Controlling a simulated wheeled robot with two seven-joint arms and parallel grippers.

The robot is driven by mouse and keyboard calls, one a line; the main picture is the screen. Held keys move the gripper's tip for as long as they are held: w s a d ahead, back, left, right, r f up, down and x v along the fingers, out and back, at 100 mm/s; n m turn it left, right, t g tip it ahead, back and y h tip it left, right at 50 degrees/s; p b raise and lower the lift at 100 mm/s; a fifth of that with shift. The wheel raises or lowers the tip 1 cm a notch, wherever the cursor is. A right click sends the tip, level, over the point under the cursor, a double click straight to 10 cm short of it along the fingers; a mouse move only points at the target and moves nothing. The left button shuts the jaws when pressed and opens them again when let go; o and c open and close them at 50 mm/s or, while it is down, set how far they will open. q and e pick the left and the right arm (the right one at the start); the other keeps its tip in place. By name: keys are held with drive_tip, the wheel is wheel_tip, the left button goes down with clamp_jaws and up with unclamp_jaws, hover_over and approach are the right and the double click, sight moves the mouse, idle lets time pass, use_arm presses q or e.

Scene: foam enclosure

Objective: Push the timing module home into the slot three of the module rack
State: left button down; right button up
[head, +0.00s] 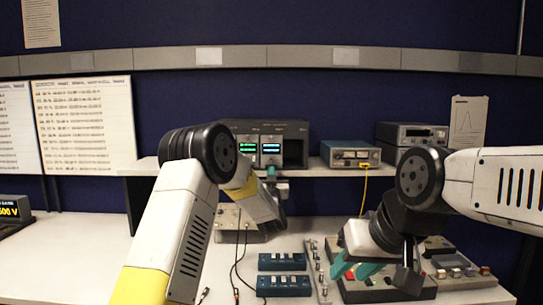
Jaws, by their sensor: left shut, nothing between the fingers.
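The module rack (305,128) is a dark grey box on the back shelf. A module with a green display (248,149) and, to its right, a module with a cyan display (272,149) sit in it. The rightmost bay is a dark opening. I cannot read which module is the timing module; my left arm hides the rack's left part. My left gripper (271,173) is shut and empty, its teal tip at the lower front of the cyan-display module; contact cannot be told. My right gripper (354,268) is low over the bench, its teal fingers apart.
A beige instrument (351,155) with a yellow cable stands right of the rack, near stacked grey units (411,133). Blue switch boxes (283,285), a narrow strip (317,272) and a button panel (458,272) lie on the bench. Black cables run beside the switch boxes.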

use_arm(q)
drive_tip(key=shift+r+v, duration=0.4)
drive_tip(key=shift+v, duration=4.65)
drive_tip(key=s+a+r+m+g+h, duration=0.1)
drive_tip(key=s+a+r+g+h, duration=0.1)
drive_tip(key=s+a+g, duration=0.15)
drive_tip(key=s+a+r+g+h, duration=0.1)
drive_tip(key=s+a+r+g, duration=0.15)
drive_tip(key=s, duration=0.25)
drive_tip(key=s+a+f+g, duration=0.2)
drive_tip(key=s+g, duration=0.1)
drive_tip(key=s, duration=0.7)
drive_tip(key=s+a+f+g, duration=0.2)
drive_tip(key=s+a+g, duration=0.1)
drive_tip(key=s, duration=0.8)
drive_tip(key=s+a+f+g, duration=0.2)
drive_tip(key=s+a+g, duration=0.1)
drive_tip(key=s, duration=0.7)
drive_tip(key=shift+s+a+f+y, duration=0.15)
drive_tip(key=shift+s+y, duration=0.1)
drive_tip(key=shift+y, duration=0.15)
drive_tip(key=shift+w, duration=0.1)
